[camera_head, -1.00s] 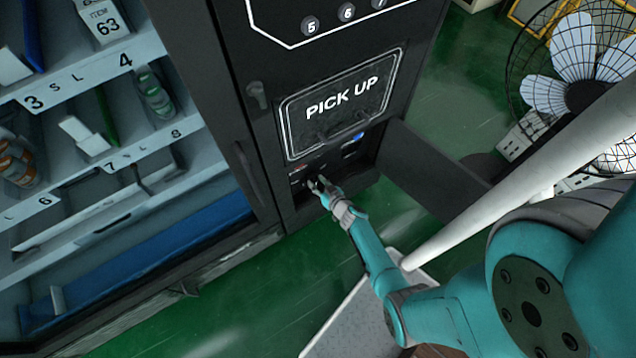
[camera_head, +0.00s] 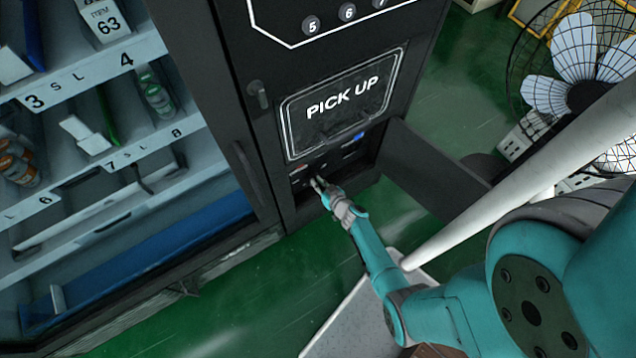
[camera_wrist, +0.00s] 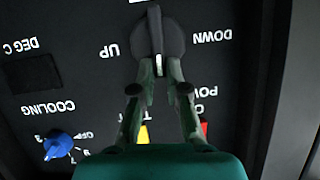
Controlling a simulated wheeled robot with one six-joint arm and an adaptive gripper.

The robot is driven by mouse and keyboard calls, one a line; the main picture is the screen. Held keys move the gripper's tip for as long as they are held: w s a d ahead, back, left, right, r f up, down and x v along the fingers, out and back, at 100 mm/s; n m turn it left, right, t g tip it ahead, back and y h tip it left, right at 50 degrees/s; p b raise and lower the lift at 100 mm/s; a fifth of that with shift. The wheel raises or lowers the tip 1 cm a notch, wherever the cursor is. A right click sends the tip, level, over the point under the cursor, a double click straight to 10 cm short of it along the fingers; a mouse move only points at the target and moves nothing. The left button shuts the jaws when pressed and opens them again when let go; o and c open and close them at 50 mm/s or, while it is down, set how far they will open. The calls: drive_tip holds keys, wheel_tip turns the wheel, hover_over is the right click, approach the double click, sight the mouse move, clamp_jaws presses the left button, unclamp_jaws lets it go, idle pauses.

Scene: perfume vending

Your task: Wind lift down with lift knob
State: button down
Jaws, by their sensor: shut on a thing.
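The lift knob (camera_wrist: 167,40) is a dark round knob with a raised bar and a white mark, at the top of the wrist view on a black panel. The upside-down labels UP and DOWN lie to its left and right. My gripper (camera_wrist: 159,68) has its two fingertips shut on the knob's bar, one on each side. The bar points nearly straight down the picture, between the two labels. In the head view, my gripper (camera_head: 318,185) reaches into the low opening under the PICK UP flap (camera_head: 342,100), where the knob is too small to make out.
A blue cooling knob (camera_wrist: 58,145) sits at lower left of the panel. A red part (camera_wrist: 204,130) and a yellow part (camera_wrist: 143,134) are partly hidden behind my fingers. An open dark door (camera_head: 435,165) stands right of the opening, with a fan (camera_head: 585,95) beyond.

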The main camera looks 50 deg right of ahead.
drive_tip(key=shift+d+m, duration=0.4)
drive_tip(key=c, duration=1.2)
unclamp_jaws()
drive_tip(key=shift+s+a, duration=0.1)
drive_tip(key=v, duration=1.2)
drive_tip(key=shift+d, duration=0.2)
